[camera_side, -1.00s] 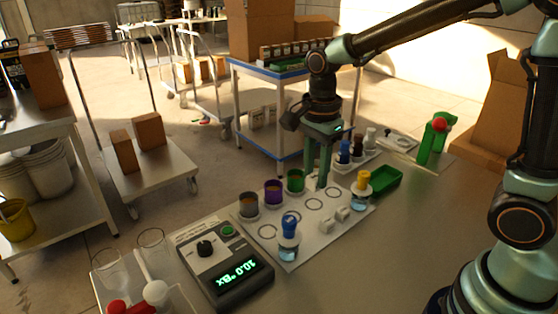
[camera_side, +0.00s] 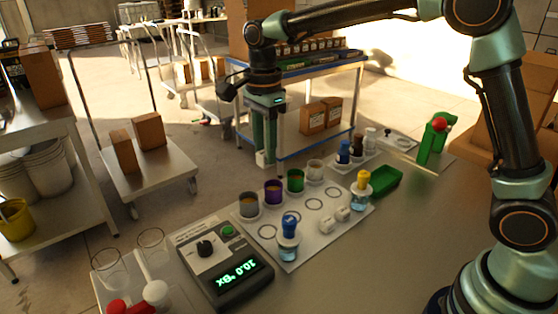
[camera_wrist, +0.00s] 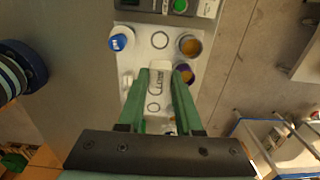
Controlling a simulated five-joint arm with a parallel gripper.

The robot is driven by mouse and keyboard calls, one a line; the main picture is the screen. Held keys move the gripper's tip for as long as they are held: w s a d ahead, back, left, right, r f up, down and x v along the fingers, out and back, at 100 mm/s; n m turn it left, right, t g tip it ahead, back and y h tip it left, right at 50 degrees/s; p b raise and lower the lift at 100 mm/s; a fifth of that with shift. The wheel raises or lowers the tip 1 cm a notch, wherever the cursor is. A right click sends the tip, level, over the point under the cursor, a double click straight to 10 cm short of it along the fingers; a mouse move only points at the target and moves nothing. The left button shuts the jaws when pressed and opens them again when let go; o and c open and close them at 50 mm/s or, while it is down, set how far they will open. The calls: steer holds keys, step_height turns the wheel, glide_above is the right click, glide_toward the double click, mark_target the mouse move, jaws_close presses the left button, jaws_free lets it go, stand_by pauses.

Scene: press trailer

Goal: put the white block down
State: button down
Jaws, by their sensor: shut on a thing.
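My gripper (camera_side: 265,162) is raised above the far side of the white sample mat (camera_side: 318,243), with its green fingers pointing down. In the wrist view its fingers (camera_wrist: 160,88) are shut on the white block (camera_wrist: 159,78), which carries dark lettering. In the side view the block shows only as a pale patch (camera_side: 263,157) between the fingertips. The block is clear of the mat. Two other small white pieces (camera_side: 328,226) (camera_side: 342,213) lie on the mat near its right edge.
Grey (camera_side: 249,206), purple (camera_side: 273,193), green (camera_side: 296,182) and clear (camera_side: 315,170) cups line the mat's far edge. Blue-capped (camera_side: 289,240) and yellow-capped (camera_side: 361,186) bottles stand on the near side. A meter (camera_side: 226,264) is at left, a green tray (camera_side: 386,181) at right. Several printed circles are empty.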

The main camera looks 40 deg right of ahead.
step_height(320, 180, down, 20)
steer(key=shift+r, duration=0.25)
stand_by(0.4)
steer(key=c, duration=0.6)
jaws_free()
steer(key=shift+f, duration=0.15)
step_height(320, 180, up, 12)
steer(key=s+d+r+n+t, duration=0.3)
steer(key=s+d+r+n, duration=0.3)
steer(key=r+n, duration=0.3)
steer(key=shift+s+d+r+n+t, duration=0.45)
steer(key=shift+s+d+n, duration=0.4)
steer(key=shift+s+n, duration=0.75)
steer(key=shift+s+d+r+n+t, duration=0.35)
steer(key=shift+s+d+n, duration=0.45)
steer(key=shift+s+n, duration=0.85)
steer(key=shift+s+d+r+n+t, duration=0.45)
steer(key=shift+s+d+n, duration=0.6)
steer(key=shift+s, duration=0.85)
